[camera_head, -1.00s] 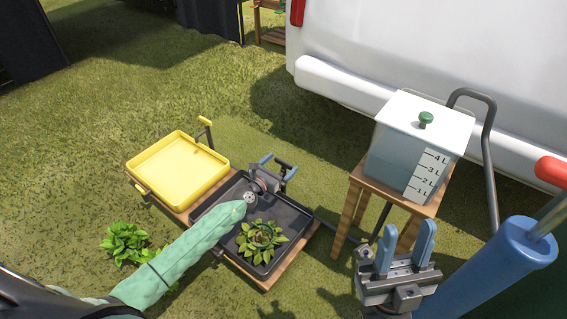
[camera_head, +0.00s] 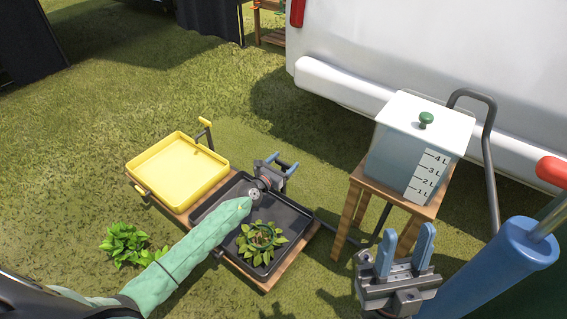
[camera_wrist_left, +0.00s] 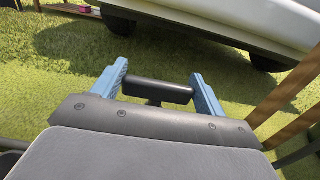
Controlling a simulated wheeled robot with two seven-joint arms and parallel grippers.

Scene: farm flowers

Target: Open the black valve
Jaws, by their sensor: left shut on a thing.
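The black valve (camera_wrist_left: 158,91) shows in the left wrist view as a short dark cylinder on a stem. It lies between the two blue fingers of my left gripper (camera_wrist_left: 160,90), which is shut on it. In the head view my left gripper (camera_head: 283,163) is at the far edge of the black tray; the valve cannot be made out there. My right gripper (camera_head: 406,247) is at the lower right, its blue fingers apart with nothing between them.
The black tray (camera_head: 224,197) holds a leafy plant (camera_head: 262,243). A yellow tray (camera_head: 180,170) sits beside it. A clear water tank (camera_head: 405,155) with litre marks stands on a wooden stand (camera_head: 357,205) to the right. Another plant (camera_head: 125,243) is on the grass.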

